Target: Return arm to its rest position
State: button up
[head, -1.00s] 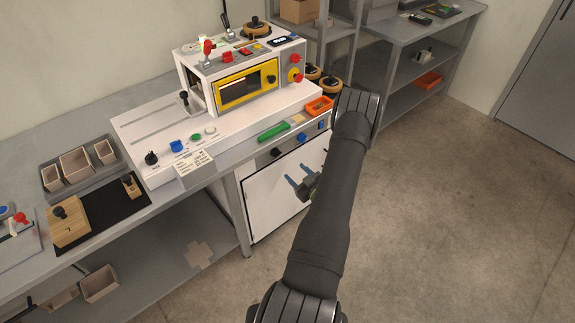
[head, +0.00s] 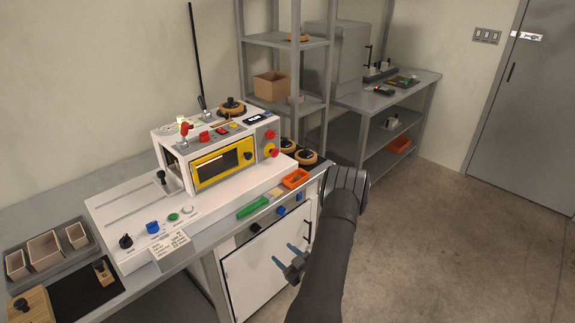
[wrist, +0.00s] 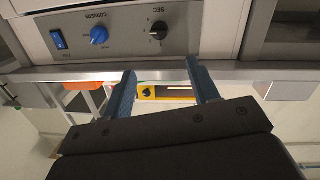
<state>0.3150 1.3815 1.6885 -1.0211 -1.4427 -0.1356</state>
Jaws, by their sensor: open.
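My gripper (head: 284,256) is in front of the white cabinet below the bench, left of my dark forearm in the head view. Its two blue fingers are apart with nothing between them. In the wrist view my gripper (wrist: 165,85) also shows open and empty, under the grey control panel (wrist: 125,35) with a blue switch, a blue knob and a black knob. The white box former (head: 215,150) with its yellow-framed window stands on the bench, beyond my gripper.
A tray (head: 85,252) of small boxes sits at the bench's left end. A green bar (head: 252,207) and an orange bin (head: 296,179) lie near the front edge. A shelf rack (head: 288,42) and grey side table (head: 385,95) stand behind. The floor (head: 440,240) at right is clear.

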aim_at(259, 231)
jog(key=x, duration=1.5)
jog(key=shift+w+a, duration=0.15)
jog(key=shift+w, duration=0.15)
jog(key=v, duration=1.8)
jog(key=x, duration=1.8)
jog(key=s+d+n+t, duration=0.1)
jog(key=s+d+n, duration=0.3)
jog(key=n, duration=0.4)
jog(key=shift+s+n, duration=0.3)
jog(key=shift+s, duration=0.25)
